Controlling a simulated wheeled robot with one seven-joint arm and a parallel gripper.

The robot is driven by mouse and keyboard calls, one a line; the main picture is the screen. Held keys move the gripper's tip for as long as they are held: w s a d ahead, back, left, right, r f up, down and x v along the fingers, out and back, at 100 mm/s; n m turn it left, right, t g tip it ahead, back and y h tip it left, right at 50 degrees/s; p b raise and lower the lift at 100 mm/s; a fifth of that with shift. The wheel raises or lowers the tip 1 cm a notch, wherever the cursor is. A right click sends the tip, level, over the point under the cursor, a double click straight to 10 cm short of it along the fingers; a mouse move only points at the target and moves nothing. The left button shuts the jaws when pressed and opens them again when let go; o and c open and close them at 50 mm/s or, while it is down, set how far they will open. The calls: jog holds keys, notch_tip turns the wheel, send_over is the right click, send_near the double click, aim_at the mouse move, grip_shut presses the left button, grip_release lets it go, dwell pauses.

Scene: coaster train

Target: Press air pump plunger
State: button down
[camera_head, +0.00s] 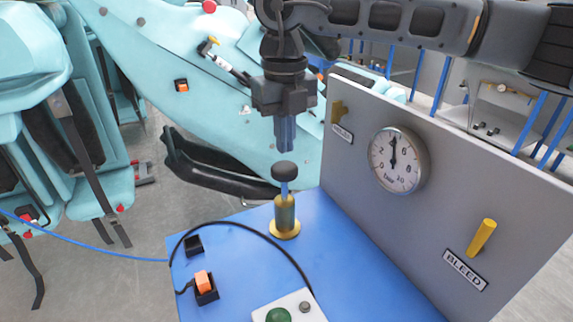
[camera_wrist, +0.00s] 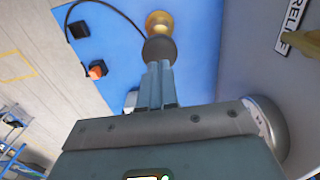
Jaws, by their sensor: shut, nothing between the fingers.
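The rod shows between knob and body, so the plunger is up. My gripper (camera_head: 286,147) points down above the knob, its fingers shut together and empty. A small gap seems to separate the fingertips from the knob. In the wrist view the fingertips (camera_wrist: 159,66) overlap the lower edge of the knob (camera_wrist: 159,49), and the brass base (camera_wrist: 160,22) shows beyond it.
A grey panel with a pressure gauge (camera_head: 398,160), a yellow bleed lever (camera_head: 481,237) and a yellow relief handle (camera_head: 338,111) stands to the right. An orange switch (camera_head: 204,283), a black cable and a box with a green button (camera_head: 278,315) lie on the blue bench (camera_head: 340,270).

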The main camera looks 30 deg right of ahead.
aim_at(285, 166)
notch_tip(285, 166, up, 6)
jog(key=shift+s+f+b, duration=0.1)
jog(key=shift+b, duration=0.2)
dwell(2.5)
